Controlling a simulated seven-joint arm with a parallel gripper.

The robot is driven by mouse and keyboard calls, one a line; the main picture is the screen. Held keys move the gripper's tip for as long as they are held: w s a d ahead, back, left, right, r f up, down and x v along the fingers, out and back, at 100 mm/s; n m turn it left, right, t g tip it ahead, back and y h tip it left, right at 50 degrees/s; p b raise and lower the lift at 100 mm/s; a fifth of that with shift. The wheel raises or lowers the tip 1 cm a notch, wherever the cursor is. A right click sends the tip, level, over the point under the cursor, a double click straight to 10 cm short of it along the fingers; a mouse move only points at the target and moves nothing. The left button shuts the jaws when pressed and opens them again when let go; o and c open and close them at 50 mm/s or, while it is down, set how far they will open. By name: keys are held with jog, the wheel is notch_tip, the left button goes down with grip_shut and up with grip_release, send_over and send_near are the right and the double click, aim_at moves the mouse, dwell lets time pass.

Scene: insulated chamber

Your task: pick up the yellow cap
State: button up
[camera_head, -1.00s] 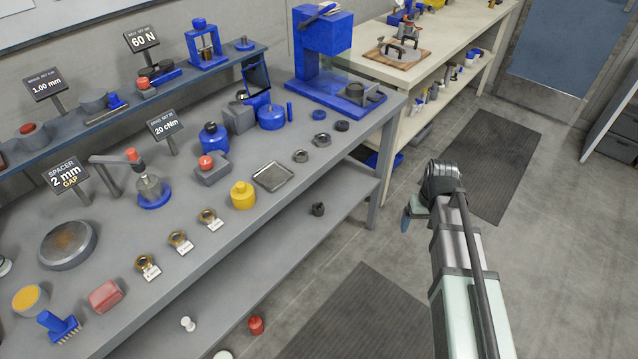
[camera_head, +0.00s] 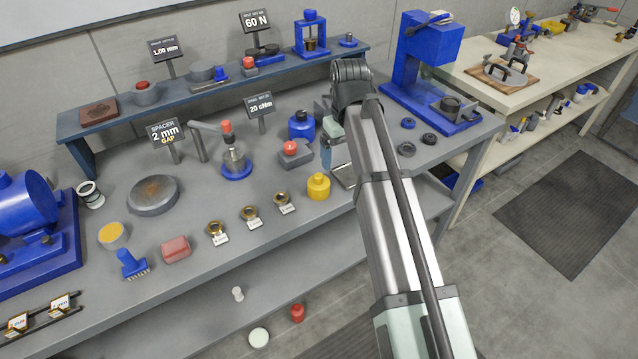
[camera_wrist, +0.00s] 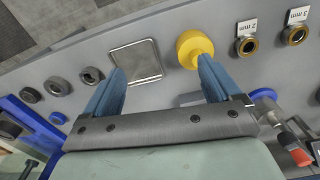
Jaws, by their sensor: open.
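The yellow cap (camera_head: 318,186) stands on the grey bench near its front edge. It has a wide round body and a narrower top. In the wrist view the yellow cap (camera_wrist: 193,46) lies just beyond the tip of the right-hand blue finger, which partly overlaps it. My gripper (camera_wrist: 158,64) is open and empty, with a gap between its two blue fingers. In the head view my gripper (camera_head: 327,155) hangs above the bench close to the cap, on its back right side; one finger shows and the rest is hidden by my arm. I cannot tell whether the finger touches the cap.
A square metal tray (camera_wrist: 136,62) lies beside the cap, partly behind my arm in the head view. Brass rings with labels (camera_head: 283,203) lie left of the cap. A grey block with a red button (camera_head: 294,153) and a blue-based glass device (camera_head: 236,163) stand behind.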

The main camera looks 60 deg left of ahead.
notch_tip(320, 180, up, 4)
jog(key=f+n, duration=0.1)
send_over(318, 183)
jog(key=a, duration=0.1)
notch_tip(318, 183, down, 7)
jog(key=shift+w+f, duration=0.15)
jog(key=shift+f, duration=0.05)
jog(key=shift+w+f, duration=0.15)
jog(key=shift+f, duration=1.3)
jog(key=shift+w+f, duration=0.1)
jog(key=shift+f, duration=1.3)
jog(key=c, duration=1.1)
